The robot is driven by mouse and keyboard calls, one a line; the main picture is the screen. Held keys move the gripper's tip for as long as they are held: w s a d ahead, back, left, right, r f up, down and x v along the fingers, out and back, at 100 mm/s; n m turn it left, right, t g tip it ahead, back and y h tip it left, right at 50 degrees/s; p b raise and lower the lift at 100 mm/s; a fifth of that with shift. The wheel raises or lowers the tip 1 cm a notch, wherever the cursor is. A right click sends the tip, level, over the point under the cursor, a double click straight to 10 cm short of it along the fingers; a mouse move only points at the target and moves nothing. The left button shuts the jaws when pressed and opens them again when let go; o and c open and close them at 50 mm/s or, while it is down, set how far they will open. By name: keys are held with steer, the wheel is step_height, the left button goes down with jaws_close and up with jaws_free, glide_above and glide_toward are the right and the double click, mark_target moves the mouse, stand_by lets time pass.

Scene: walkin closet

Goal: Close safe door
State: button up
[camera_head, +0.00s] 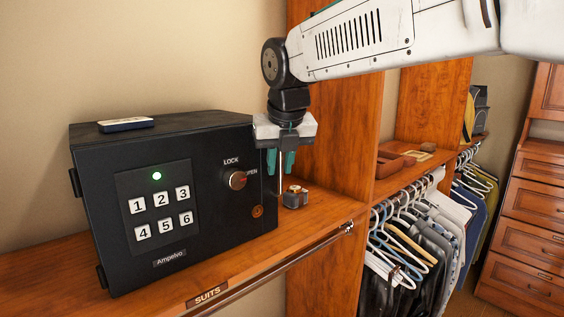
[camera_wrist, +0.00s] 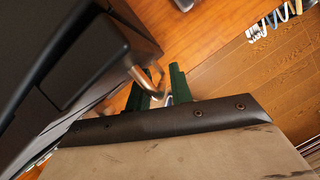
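The black safe (camera_head: 190,200) sits on the wooden shelf at left. Its door front carries a keypad (camera_head: 160,210) with a lit green light, a lock knob (camera_head: 237,180) and a small round keyhole. The door looks flush with the body or nearly so; I cannot tell if a gap remains. My gripper (camera_head: 281,163) points down at the door's right edge, its teal fingers apart. A thin metal handle (camera_wrist: 145,80) shows beside and partly between the green fingers (camera_wrist: 160,90) in the wrist view. Whether they touch it is unclear.
A small metal-and-brown item (camera_head: 295,196) stands on the shelf right of the safe. A white-topped object (camera_head: 126,125) lies on the safe. A wooden upright (camera_head: 345,130) is close behind my gripper. A rail (camera_head: 300,255) runs below the shelf edge; clothes hang at right.

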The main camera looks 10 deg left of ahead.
steer(key=v, duration=0.8)
steer(key=s+d+f+m+h, duration=0.1)
steer(key=s+d+f+m, duration=0.15)
steer(key=d+m, duration=0.55)
steer(key=s+d+f+m+g, duration=0.1)
steer(key=s+d+f+m, duration=0.15)
steer(key=d+m, duration=0.45)
steer(key=s+d+f+m+h, duration=0.15)
steer(key=s+d+m, duration=0.3)
steer(key=d, duration=0.65)
steer(key=s+d+f+m+g, duration=0.1)
steer(key=s+d+f+m, duration=0.5)
steer(key=m, duration=0.5)
steer(key=s+d+f+m, duration=0.6)
steer(key=s+f+m, duration=0.2)
steer(key=s+m, duration=0.3)
steer(key=shift+d+f+g, duration=0.25)
steer(key=shift+f+g, duration=0.1)
steer(key=shift+g, duration=0.05)
